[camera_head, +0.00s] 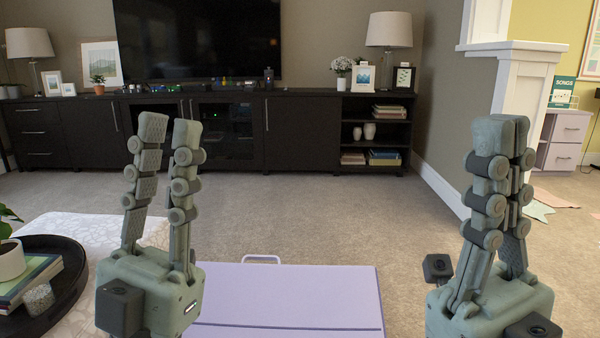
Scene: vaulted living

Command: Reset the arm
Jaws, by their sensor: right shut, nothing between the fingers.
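My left gripper (168,137) stands upright in the left part of the head view. Its two fingers are apart, with a clear gap between them and nothing in it. My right gripper (500,135) stands upright at the right side. Its fingers are together and hold nothing. Neither gripper touches any object that I can see. The arms below both grippers are cut off by the lower edge of the view.
A lilac folded mat (290,290) with a handle lies low between the grippers. A dark round tray (65,295) with books and a plant is at the lower left. A long dark cabinet (300,135) lines the far wall. Carpet (340,215) between is clear. A white pillar (520,80) stands right.

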